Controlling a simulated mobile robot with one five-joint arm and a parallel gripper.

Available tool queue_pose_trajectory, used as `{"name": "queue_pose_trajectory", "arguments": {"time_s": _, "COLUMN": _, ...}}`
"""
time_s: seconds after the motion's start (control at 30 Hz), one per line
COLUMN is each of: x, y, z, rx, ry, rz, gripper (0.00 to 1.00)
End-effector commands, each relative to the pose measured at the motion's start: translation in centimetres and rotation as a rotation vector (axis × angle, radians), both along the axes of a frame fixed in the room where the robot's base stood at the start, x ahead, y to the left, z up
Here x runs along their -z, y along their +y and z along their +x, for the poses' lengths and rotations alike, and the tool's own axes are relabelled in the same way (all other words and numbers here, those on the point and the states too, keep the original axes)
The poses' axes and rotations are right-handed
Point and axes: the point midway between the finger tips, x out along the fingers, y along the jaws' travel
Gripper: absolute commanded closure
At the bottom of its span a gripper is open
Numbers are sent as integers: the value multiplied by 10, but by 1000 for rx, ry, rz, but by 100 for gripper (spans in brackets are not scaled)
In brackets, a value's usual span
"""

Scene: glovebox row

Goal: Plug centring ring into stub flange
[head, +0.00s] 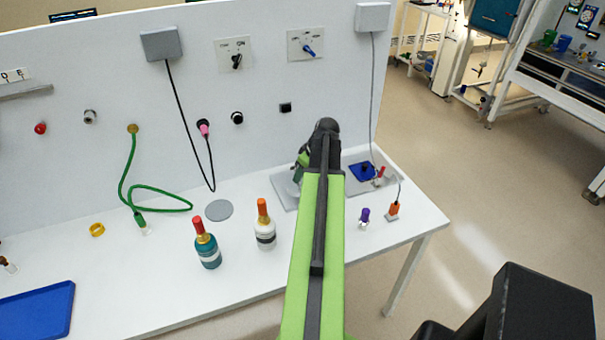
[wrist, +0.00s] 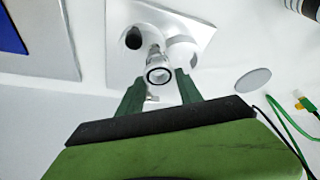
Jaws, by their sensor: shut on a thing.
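My gripper shows in the wrist view (wrist: 160,88), its two green fingers on either side of a silver ring-ended piece (wrist: 158,74), which I take to be the centring ring. Its round open end faces the camera, and a short silver neck shows behind it. A pale plate (wrist: 197,24) lies behind, with a black round part (wrist: 133,38) and a white rounded part (wrist: 183,51) on it. I cannot tell whether the piece touches these parts. In the head view my arm hides most of the gripper, above the grey plate (head: 281,197). I cannot make out the stub flange for certain.
A green cable (head: 127,180) hangs from the wall panel. A blue tray (head: 40,305) lies far left.

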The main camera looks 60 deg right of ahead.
Motion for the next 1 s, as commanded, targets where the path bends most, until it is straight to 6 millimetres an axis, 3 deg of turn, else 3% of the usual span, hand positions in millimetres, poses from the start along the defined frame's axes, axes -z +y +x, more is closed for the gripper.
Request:
{"name": "queue_pose_trajectory", "arguments": {"time_s": 0.57, "x": 1, "y": 0, "z": 1, "rx": -1, "ry": 0, "rz": 0, "gripper": 100}}
{"name": "queue_pose_trajectory", "arguments": {"time_s": 1.0, "x": 12, "y": 1, "z": 1, "rx": -1, "ry": 0, "rz": 1, "gripper": 100}}
